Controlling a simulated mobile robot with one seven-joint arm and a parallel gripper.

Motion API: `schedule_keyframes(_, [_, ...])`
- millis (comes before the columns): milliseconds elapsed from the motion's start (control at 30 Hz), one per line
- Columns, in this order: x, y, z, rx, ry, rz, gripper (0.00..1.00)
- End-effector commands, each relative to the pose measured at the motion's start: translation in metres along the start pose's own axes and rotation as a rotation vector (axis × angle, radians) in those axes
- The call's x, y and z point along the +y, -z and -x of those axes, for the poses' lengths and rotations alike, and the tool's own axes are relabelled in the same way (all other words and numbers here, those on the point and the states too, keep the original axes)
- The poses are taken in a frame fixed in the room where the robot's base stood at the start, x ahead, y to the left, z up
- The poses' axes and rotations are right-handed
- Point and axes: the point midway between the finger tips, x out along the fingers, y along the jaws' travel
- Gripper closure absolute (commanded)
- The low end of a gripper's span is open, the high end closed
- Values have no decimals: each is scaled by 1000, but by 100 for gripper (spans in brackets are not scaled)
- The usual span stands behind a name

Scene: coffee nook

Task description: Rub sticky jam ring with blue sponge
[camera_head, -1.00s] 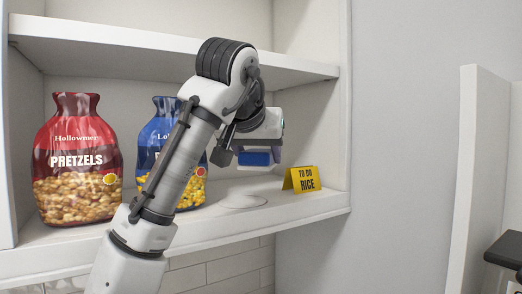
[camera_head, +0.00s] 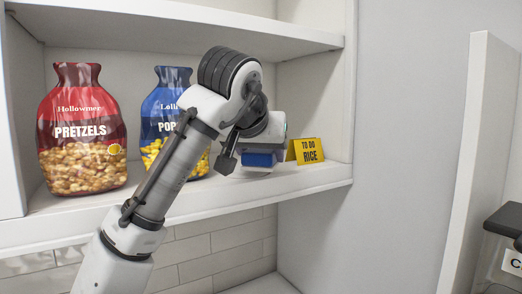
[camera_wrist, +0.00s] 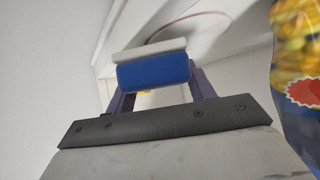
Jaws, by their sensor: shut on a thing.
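The blue sponge (camera_head: 259,160), with a white layer, is held in my gripper (camera_head: 262,150) just over or on the shelf. Contact cannot be told. In the wrist view the sponge (camera_wrist: 154,72) sits between both fingers of my gripper (camera_wrist: 158,80), its white layer on the far side. A faint curved reddish-brown line (camera_wrist: 206,13) shows beyond the sponge in the wrist view, like part of a ring; the sponge hides the rest. In the head view my arm and the sponge cover that spot, so the ring is not clear there.
A yellow "TO DO RICE" card (camera_head: 308,150) stands close to the right of the sponge. A blue popcorn bag (camera_head: 163,110) and a red pretzels bag (camera_head: 82,135) stand to the left on the shelf (camera_head: 205,197). An upper shelf (camera_head: 180,32) runs above my arm.

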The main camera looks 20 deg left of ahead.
Motion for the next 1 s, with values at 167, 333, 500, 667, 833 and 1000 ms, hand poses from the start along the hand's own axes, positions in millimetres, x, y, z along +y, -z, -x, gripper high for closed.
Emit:
schedule_keyframes(167, [0,0,0,0,0,0,67])
schedule_keyframes(333, [0,-1,0,0,0,0,67])
schedule_keyframes(500, [0,-3,-2,0,0,0,67])
schedule_keyframes(667, [0,-6,-4,0,0,0,67])
schedule_keyframes(833, [0,-8,-6,0,0,0,67])
schedule_keyframes(1000, [0,-11,-9,-1,-1,0,67])
